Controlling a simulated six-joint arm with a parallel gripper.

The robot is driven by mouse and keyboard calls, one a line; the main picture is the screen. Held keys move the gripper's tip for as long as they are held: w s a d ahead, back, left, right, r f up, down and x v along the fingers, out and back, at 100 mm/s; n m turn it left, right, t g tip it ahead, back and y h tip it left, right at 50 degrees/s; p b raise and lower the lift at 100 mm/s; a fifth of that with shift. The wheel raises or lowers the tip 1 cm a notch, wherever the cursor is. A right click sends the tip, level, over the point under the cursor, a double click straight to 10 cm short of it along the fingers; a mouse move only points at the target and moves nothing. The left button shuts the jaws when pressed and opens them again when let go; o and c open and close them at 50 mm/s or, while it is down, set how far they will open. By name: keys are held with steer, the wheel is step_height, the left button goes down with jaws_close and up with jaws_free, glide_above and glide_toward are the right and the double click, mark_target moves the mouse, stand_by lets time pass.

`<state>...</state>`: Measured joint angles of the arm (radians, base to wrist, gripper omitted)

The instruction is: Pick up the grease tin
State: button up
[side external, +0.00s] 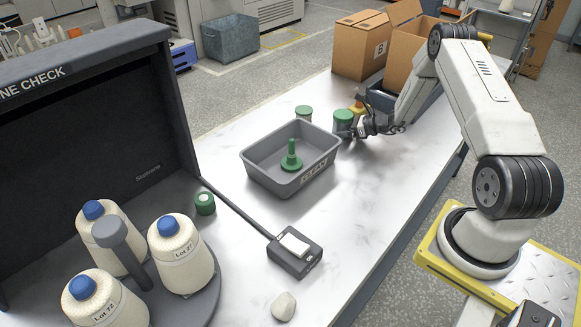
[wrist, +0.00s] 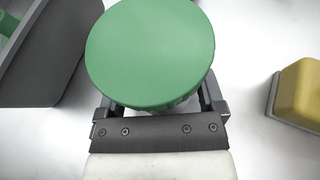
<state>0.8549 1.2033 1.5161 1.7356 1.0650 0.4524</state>
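A tin with a flat round green lid (side external: 343,117) is at my gripper (side external: 357,131), just right of the grey tray. It fills the middle of the wrist view, where its green lid (wrist: 150,52) covers much of the space between my fingers (wrist: 160,107). The fingers lie on either side of the tin below the lid. The lid hides their contact with its body, so I cannot tell whether they grip it. A second green-lidded container (side external: 303,112) stands behind the tray. No label shows to tell which is the grease tin.
The grey tray (side external: 262,174) holds a green spindle-like piece (side external: 291,158) and stands close left of my gripper. A yellow block (wrist: 298,92) is to the right in the wrist view. Cardboard boxes (side external: 360,48) stand behind. The table's right front (side external: 375,190) is clear.

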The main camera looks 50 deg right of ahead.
steer(key=shift+c, duration=1.3)
steer(key=shift+r, duration=0.1)
steer(key=shift+r, duration=0.65)
steer(key=shift+s+a+r, duration=1.05)
steer(key=shift+s+r, duration=0.9)
steer(key=shift+s, duration=0.1)
steer(key=shift+s+a+r, duration=1.1)
steer(key=shift+s+r, duration=0.8)
steer(key=shift+s, duration=0.2)
steer(key=shift+s+a+r, duration=1.05)
steer(key=shift+s+r, duration=0.9)
steer(key=shift+s, duration=0.1)
